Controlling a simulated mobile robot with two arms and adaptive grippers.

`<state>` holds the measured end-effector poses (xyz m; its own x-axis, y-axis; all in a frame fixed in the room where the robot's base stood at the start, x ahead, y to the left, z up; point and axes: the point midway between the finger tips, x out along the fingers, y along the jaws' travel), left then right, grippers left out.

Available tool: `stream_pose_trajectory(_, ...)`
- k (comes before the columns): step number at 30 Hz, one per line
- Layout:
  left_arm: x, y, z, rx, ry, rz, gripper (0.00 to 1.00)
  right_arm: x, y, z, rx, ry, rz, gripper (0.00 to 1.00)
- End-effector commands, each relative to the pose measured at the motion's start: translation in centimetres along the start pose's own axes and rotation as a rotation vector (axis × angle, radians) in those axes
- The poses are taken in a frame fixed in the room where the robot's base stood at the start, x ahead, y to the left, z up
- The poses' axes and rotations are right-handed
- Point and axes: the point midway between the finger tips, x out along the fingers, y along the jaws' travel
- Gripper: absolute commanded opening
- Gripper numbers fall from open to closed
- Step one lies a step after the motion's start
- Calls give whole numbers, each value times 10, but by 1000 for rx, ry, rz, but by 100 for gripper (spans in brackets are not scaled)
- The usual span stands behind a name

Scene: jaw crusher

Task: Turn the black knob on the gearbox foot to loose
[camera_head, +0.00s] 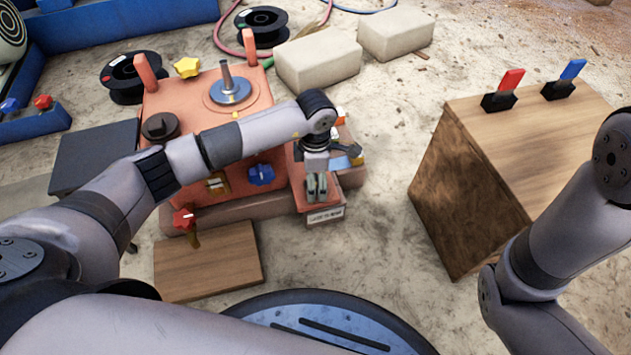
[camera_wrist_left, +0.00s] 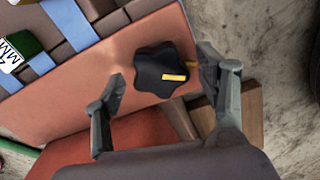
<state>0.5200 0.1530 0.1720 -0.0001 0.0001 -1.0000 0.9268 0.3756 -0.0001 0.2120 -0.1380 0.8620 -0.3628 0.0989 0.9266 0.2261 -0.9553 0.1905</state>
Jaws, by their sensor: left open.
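The black knob (camera_wrist_left: 155,68) is star-shaped with a yellow pointer mark, on the orange-red foot (camera_wrist_left: 85,75) of the gearbox. In the left wrist view the two fingers of my left gripper (camera_wrist_left: 162,78) stand open on either side of it, with gaps showing. In the head view my left gripper (camera_head: 317,188) points down over the gearbox foot at the right front corner of the orange-red gearbox (camera_head: 195,103), and it hides the knob there. A small white label plate (camera_head: 326,215) is on the foot's front. My right gripper is out of view.
A blue knob (camera_head: 261,174) and a red-handled valve (camera_head: 185,219) are on the gearbox front. A wooden board (camera_head: 208,262) lies in front. A wooden box (camera_head: 480,170) with red and blue switches stands right. Bare ground lies between.

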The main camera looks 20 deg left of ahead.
Motion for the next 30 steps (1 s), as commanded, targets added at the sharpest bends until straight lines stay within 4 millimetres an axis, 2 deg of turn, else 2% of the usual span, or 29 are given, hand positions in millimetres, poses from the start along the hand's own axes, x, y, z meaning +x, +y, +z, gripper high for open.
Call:
stream_pose_trajectory(8, 0, 0, 0, 0, 0, 0, 65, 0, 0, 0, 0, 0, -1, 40)
stream_pose_trajectory(27, 0, 0, 0, 0, 0, 0, 22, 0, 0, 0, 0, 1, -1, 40)
stream_pose_trajectory(30, 0, 0, 0, -1, 0, 0, 18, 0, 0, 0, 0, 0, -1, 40)
